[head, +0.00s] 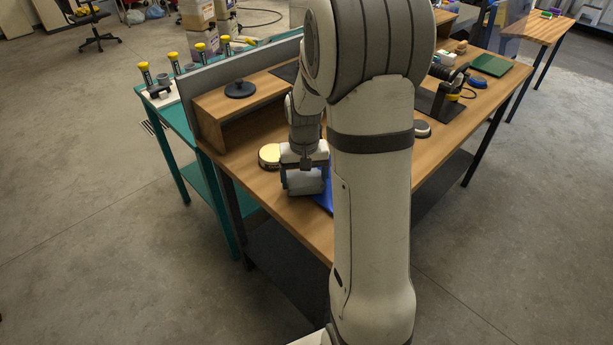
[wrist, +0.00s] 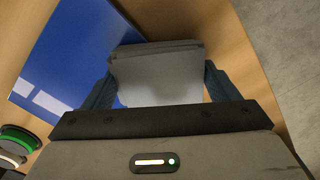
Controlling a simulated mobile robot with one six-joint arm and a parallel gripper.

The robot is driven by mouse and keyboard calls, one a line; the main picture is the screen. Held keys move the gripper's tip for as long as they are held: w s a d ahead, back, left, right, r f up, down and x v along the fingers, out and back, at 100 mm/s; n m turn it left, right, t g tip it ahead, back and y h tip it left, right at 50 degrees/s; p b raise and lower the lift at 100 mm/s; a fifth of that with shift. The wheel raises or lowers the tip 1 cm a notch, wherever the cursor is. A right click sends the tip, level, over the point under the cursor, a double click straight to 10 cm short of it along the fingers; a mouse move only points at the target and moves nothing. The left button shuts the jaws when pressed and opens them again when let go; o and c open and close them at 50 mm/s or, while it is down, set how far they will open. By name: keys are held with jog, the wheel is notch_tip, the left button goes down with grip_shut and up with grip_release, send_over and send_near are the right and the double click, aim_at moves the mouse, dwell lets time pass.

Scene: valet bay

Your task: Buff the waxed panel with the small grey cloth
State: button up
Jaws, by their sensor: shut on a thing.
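The small grey cloth (wrist: 158,80) sits between the two fingers of my gripper (wrist: 160,70) in the wrist view, looking like a folded grey block. My gripper is shut on it. The glossy blue panel (wrist: 75,60) lies on the wooden bench to the left of the cloth and partly behind it, with white light reflections. I cannot tell whether the cloth touches the panel. In the head view my gripper (head: 304,180) is low over the bench's front left part. Only a strip of the blue panel (head: 325,198) shows there, the rest hidden by my arm.
A round tin (head: 268,156) stands just left of my gripper. A wooden shelf (head: 240,98) with a black disc rises behind. A polisher (head: 447,88) and a green cloth-like sheet (head: 491,65) lie farther right. A teal cart (head: 180,135) with yellow-capped tubes adjoins the bench.

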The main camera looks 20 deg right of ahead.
jog(key=shift+r+p, duration=2.85)
jog(key=shift+r, duration=1.15)
